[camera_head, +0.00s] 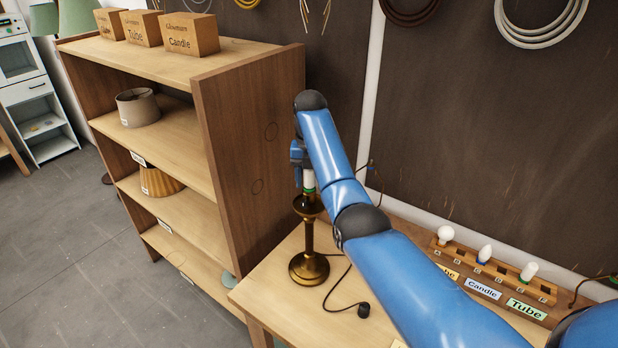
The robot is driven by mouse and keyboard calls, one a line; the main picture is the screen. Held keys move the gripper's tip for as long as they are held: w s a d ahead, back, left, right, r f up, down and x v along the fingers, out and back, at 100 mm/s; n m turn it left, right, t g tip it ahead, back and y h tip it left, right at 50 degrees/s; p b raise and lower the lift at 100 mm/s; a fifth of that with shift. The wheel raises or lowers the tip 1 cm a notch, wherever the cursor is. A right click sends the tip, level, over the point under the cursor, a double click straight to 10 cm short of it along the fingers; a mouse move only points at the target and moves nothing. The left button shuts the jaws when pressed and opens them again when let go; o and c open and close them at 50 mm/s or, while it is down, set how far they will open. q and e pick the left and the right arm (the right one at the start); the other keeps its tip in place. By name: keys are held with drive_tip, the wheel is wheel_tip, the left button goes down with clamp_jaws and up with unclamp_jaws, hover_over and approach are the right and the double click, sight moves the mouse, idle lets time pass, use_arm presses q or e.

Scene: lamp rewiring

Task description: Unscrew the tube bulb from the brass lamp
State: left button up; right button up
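The brass lamp (308,267) stands upright at the left end of the workbench, with a round base, thin stem and wider cup at the top. A white tube bulb (309,181) with a green band at its foot stands upright in the lamp's top. My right gripper (298,176) points down at the bulb, with a blue finger just left of it in the picture. My arm hides the rest, so I cannot tell whether the fingers touch the bulb. My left gripper is out of view.
A wooden rack (507,291) at the right holds a round, a candle and a tube bulb above labels. A dark cord (338,284) runs from the lamp to a small black piece (364,310). A tall shelf (250,165) stands close on the left, with lampshades and boxes.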

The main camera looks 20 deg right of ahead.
drive_tip(key=c, duration=0.7)
drive_tip(key=o, duration=1)
drive_tip(key=m, duration=0.8)
drive_tip(key=shift+d, duration=0.1)
drive_tip(key=c, duration=1)
drive_tip(key=n, duration=0.4)
drive_tip(key=shift+c, duration=0.2)
drive_tip(key=n, duration=0.4)
